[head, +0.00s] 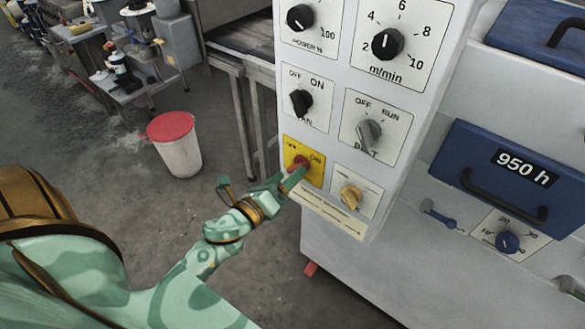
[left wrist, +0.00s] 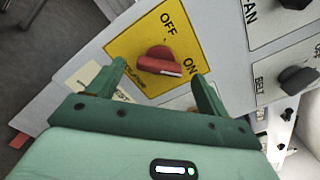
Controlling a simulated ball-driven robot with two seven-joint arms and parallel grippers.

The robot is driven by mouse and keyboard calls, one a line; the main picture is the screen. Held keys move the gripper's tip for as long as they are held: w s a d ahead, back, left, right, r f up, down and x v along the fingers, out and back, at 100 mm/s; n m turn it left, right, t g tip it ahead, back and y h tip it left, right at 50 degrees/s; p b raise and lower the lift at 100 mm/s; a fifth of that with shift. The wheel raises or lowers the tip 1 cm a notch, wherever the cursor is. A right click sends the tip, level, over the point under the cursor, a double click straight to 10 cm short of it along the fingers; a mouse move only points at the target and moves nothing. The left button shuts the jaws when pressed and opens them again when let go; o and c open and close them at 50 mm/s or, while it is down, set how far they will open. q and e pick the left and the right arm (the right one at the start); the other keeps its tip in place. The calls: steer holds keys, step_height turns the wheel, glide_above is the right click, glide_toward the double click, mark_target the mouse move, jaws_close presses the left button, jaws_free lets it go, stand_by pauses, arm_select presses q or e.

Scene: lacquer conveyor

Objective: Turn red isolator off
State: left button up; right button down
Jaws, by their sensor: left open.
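The red isolator is a red knob (left wrist: 158,60) on a yellow plate (left wrist: 128,45) marked OFF and ON. In the left wrist view its white pointer mark lies on the ON side. In the head view the red knob (head: 300,161) sits low on the white control panel, partly covered by my left gripper. My left gripper (head: 291,179) is at the plate. In the left wrist view the left gripper (left wrist: 160,70) is open, with one finger on each side of the knob and gaps between. Contact cannot be told. My right gripper is out of view.
A black fan knob (head: 301,103), a grey belt knob (head: 368,134) and a tan knob (head: 350,196) sit close around the isolator. Dials are above. A blue drawer (head: 508,178) is at the right. A white bin with a red lid (head: 170,126) stands on the floor.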

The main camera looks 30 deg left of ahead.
mark_target(293, 171)
arm_select(q)
steer(key=shift+w+d, duration=0.15)
steer(key=shift+w, duration=1.35)
steer(key=c, duration=1)
steer(key=shift+n, duration=0.5)
steer(key=n+p, duration=0.2)
steer(key=n, duration=0.2)
steer(key=n+p, duration=0.2)
steer(key=n, duration=0.3)
steer(key=shift+p, duration=0.4)
steer(key=n+p, duration=0.2)
steer(key=n, duration=0.3)
steer(key=shift+n+p, duration=0.4)
steer(key=shift+o, duration=0.2)
steer(key=n+p, duration=0.1)
steer(key=n, duration=0.3)
steer(key=shift+f+p, duration=0.2)
steer(key=shift+p, duration=0.2)
